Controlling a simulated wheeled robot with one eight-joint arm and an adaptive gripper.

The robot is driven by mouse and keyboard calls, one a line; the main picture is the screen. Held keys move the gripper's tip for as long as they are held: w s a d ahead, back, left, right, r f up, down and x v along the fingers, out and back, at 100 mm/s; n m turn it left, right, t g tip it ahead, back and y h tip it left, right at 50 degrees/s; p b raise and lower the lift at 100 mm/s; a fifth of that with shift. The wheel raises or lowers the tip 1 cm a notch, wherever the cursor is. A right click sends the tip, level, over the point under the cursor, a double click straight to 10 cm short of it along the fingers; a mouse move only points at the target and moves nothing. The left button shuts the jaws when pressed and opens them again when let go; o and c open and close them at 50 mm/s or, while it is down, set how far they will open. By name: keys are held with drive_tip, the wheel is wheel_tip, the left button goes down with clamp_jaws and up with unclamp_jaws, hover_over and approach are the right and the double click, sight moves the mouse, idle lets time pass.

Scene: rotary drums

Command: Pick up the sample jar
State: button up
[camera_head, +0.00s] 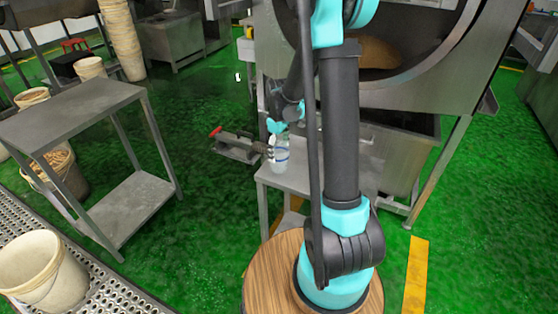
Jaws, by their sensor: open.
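The sample jar (281,158) is a small clear-white container with a blue band. It stands upright on a small grey metal table (296,181) below the drum. My arm reaches down to it from the cyan wrist joint above. My gripper (265,149) is open at the jar's left side, close to it. The dark fingers are small and partly overlap the jar's outline, so I cannot tell whether they touch it or stand around it. The upper part of the jar is partly hidden by my wrist.
A large steel drum (425,85) stands behind on the right, with a grey metal bin (405,155) below it. A grey device with a red end (228,144) is left of the jar. An empty two-tier table (75,115) and buckets (42,272) are at left.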

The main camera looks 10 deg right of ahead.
drive_tip(key=shift+f, duration=1.55)
drive_tip(key=c, duration=1.4)
